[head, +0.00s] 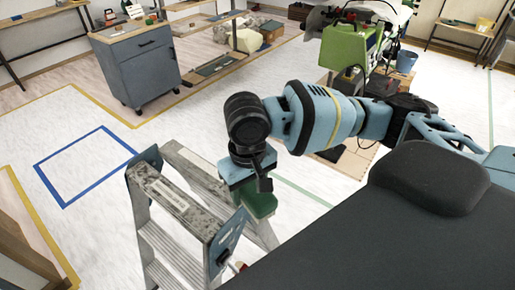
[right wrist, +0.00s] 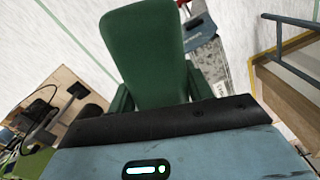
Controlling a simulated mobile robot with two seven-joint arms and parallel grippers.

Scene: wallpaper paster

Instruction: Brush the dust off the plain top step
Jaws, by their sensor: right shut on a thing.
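My right gripper (head: 246,180) is shut on a green brush (head: 258,201), held beside the right edge of the stepladder's top step. In the right wrist view the brush (right wrist: 146,50) fills the upper middle as a broad green block. Its bristles cannot be made out. The top step (head: 180,199) is a grey strip with dark speckles, a pale label and blue end caps. The stepladder shows partly behind the brush in the right wrist view (right wrist: 207,62). Whether the brush touches the step cannot be told. My left gripper is not in view.
A blue-grey cabinet (head: 141,66) stands at the upper left, with a low shelf (head: 212,67) beside it. A green machine (head: 348,48) and a blue bucket (head: 406,62) are at the back right. The floor around the blue tape square (head: 86,165) is clear.

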